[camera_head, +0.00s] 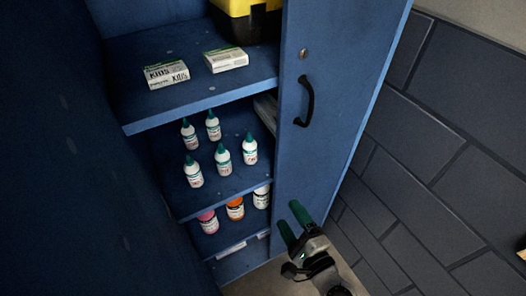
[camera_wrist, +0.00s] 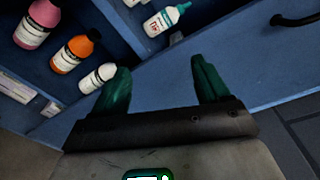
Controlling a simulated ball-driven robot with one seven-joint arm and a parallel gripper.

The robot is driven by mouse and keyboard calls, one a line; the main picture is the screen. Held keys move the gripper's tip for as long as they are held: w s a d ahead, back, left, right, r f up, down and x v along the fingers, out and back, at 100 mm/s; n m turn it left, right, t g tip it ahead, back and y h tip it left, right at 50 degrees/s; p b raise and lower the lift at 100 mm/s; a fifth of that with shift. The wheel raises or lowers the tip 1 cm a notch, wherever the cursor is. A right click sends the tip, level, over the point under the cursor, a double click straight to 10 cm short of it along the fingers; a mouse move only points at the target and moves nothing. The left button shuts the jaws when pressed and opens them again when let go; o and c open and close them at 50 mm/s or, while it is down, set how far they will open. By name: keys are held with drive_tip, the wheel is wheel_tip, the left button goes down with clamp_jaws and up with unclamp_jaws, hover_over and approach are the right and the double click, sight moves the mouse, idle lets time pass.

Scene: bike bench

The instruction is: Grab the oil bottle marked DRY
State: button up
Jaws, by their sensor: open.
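Several small white bottles with teal caps stand upright on the middle shelf of a blue cabinet, such as a front one (camera_head: 223,161), one at right (camera_head: 250,151), one at left (camera_head: 193,175) and two behind, one of them here (camera_head: 213,127). Their labels carry red marks too small to read, so I cannot tell which says DRY. One teal-capped bottle (camera_wrist: 163,20) shows at the top of the wrist view. My gripper (camera_head: 292,221) is open and empty, with green fingers, in front of the cabinet door and below the bottles. Its fingers also show in the wrist view (camera_wrist: 162,80).
The open blue door (camera_head: 335,70) with a black handle (camera_head: 305,102) stands right of the shelves. Pink (camera_head: 208,222), orange (camera_head: 235,209) and white (camera_head: 261,197) bottles stand on the lower shelf. Boxes (camera_head: 226,59) and a yellow-black case (camera_head: 245,22) are above.

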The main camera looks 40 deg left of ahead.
drive_tip(key=w+a+r+m+t, duration=0.2)
drive_tip(key=a+m+t, duration=0.1)
drive_tip(key=a+m, duration=0.4)
drive_tip(key=m+t+h, duration=0.2)
drive_tip(key=m+h, duration=0.1)
drive_tip(key=m, duration=0.7)
approach(250, 152)
drive_tip(key=shift+m, duration=0.3)
drive_tip(key=x, duration=0.2)
drive_tip(key=b+x, duration=0.1)
drive_tip(key=x, duration=0.1)
drive_tip(key=f+b+x, duration=0.1)
drive_tip(key=shift+w+a, duration=0.2)
drive_tip(key=shift+a, duration=0.15)
drive_tip(key=shift+r+b+x, duration=0.15)
drive_tip(key=shift+b+x, duration=0.45)
drive_tip(key=shift+x, duration=0.5)
drive_tip(key=shift+r+b+x, duration=0.2)
drive_tip(key=shift+b+x, duration=0.35)
drive_tip(key=shift+x, duration=0.5)
drive_tip(key=shift+r+b+x, duration=0.15)
drive_tip(key=shift+b+x, duration=0.45)
drive_tip(key=shift+x, duration=0.5)
drive_tip(key=shift+w+d, duration=0.1)
drive_tip(key=shift+d, duration=0.05)
drive_tip(key=shift+c, duration=0.2)
drive_tip(key=c, duration=1.1)
